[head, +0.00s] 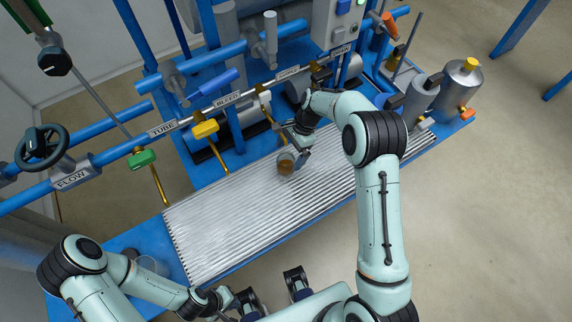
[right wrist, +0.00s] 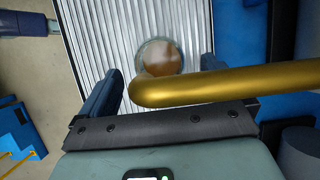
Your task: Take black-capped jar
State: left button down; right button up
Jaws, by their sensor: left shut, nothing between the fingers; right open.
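A clear round jar (head: 286,163) with brown contents stands on the ribbed metal tray (head: 225,225); I see no black cap on it. In the right wrist view, the jar (right wrist: 160,57) lies ahead, between the lines of my two blue fingers, its lower edge partly hidden by a gold tube. My right gripper (head: 293,147) is open and empty, close beside the jar in the head view. Contact cannot be told. My left gripper (head: 232,302) is low in the head view, shut and empty, far from the jar.
The gold tube (right wrist: 230,86) crosses in front of my right gripper's palm. Blue pipes with labelled valves, including a yellow handle (head: 205,129) and a green one (head: 142,159), run behind the tray. A clear container (head: 152,265) stands at the lower left. The tray's left part is clear.

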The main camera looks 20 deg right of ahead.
aim_at(287, 157)
jog(key=x, duration=0.3)
jog(key=shift+a+f, duration=0.15)
jog(key=shift+f, duration=0.1)
jog(key=c, duration=1.2)
jog(key=shift+o, duration=0.2)
jog(key=shift+r, duration=0.15)
